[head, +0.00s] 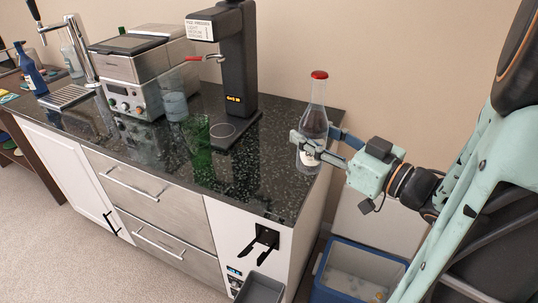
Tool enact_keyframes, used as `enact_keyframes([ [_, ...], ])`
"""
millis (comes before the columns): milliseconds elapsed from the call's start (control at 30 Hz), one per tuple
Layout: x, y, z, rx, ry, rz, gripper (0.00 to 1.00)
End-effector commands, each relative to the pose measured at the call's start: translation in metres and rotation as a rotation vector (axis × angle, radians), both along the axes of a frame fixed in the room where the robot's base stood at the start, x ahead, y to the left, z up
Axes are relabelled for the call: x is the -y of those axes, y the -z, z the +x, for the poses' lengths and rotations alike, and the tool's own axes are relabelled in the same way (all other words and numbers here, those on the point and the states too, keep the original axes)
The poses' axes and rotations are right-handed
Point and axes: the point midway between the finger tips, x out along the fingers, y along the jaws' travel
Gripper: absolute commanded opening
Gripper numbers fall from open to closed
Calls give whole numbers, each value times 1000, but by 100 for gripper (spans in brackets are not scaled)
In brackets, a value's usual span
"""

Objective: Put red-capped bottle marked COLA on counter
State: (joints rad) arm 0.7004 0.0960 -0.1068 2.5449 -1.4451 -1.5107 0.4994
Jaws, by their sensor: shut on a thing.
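A clear bottle with a red cap and a pale label (318,118) is upright at the right end of the dark counter (278,180). The label's lettering is too small to read. My gripper (312,148) comes from the right and is shut around the bottle's lower body, with a finger across its front. The bottle's base appears at or just above the counter top near its right edge; I cannot tell whether it touches.
A black tap column (236,70) with a round drip plate stands left of the bottle. A steel coffee machine (140,75), a beer tap (82,50) and a blue bottle (30,72) are further left. A blue bin (350,262) is on the floor below.

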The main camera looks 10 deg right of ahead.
Motion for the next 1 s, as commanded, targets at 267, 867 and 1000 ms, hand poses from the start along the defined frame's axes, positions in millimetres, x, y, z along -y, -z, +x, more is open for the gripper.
enact_keyframes([
  [267,-2,16,27,5,8,1,0],
  [867,-22,85,122,5,11,1,0],
  [1000,-23,88,128,6,12,2,0],
])
